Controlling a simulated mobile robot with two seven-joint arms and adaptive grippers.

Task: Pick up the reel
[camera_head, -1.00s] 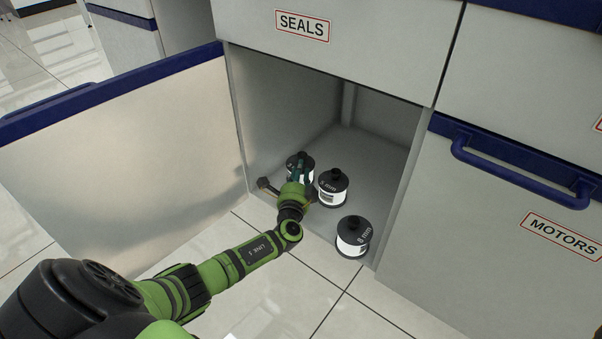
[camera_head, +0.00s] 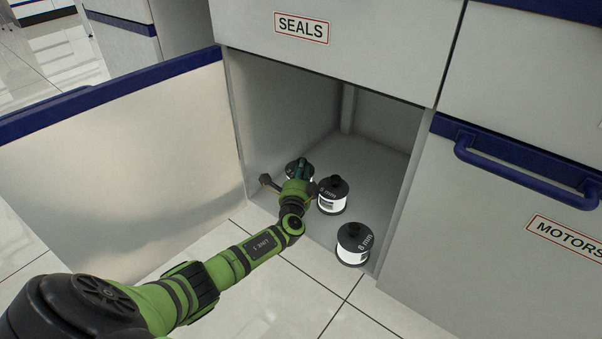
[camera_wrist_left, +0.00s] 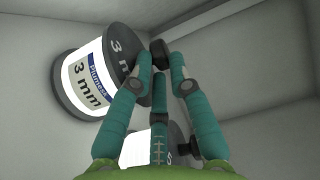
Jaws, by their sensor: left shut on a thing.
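Three black reels with white labels stand in the open lower compartment. The back left reel (camera_head: 291,172) is mostly hidden behind my left gripper (camera_head: 302,166) in the head view. In the left wrist view it is the large reel marked 3 mm (camera_wrist_left: 88,80). There my left gripper (camera_wrist_left: 160,58) has its teal fingers shut around the dark knob on this reel's top. The middle reel (camera_head: 332,200) stands just right of the gripper. A reel marked 8 mm (camera_head: 353,248) stands at the front right. Part of another reel (camera_wrist_left: 140,148) shows behind the fingers. My right gripper is out of view.
The open door (camera_head: 120,150) stands left of the compartment, with its side wall (camera_head: 275,125) close to the gripper. The SEALS drawer (camera_head: 340,35) is above. A MOTORS front with a blue handle (camera_head: 520,175) is at right. The compartment floor at back right is clear.

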